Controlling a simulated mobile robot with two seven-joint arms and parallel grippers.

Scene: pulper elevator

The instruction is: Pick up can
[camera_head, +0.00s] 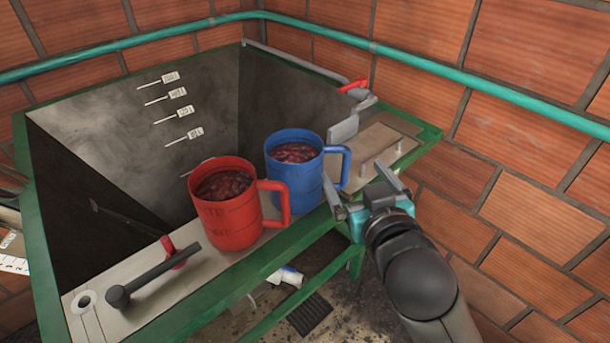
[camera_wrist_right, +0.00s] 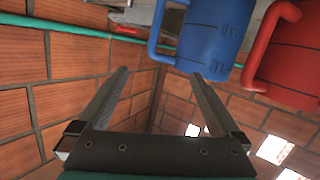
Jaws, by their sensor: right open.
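Two can-like mugs filled with dark red stuff stand side by side on the near ledge of the metal hopper. The red mug (camera_head: 232,222) is nearer, with its handle to the right. The blue mug (camera_head: 293,182) is just behind and right of it, its handle also to the right. My right gripper (camera_head: 356,176) is open and empty, just right of and slightly below the blue mug's handle. In the right wrist view the open fingers (camera_wrist_right: 160,75) point toward the blue mug (camera_wrist_right: 208,35), with the red mug (camera_wrist_right: 289,60) at right. My left gripper is out of view.
The green-framed hopper (camera_head: 85,145) has a deep sloping bin behind the mugs. A black-knobbed lever (camera_head: 150,275) lies left of the red mug. A teal pipe (camera_head: 440,62) runs along the brick walls. A red-handled valve (camera_head: 353,86) sits at the back.

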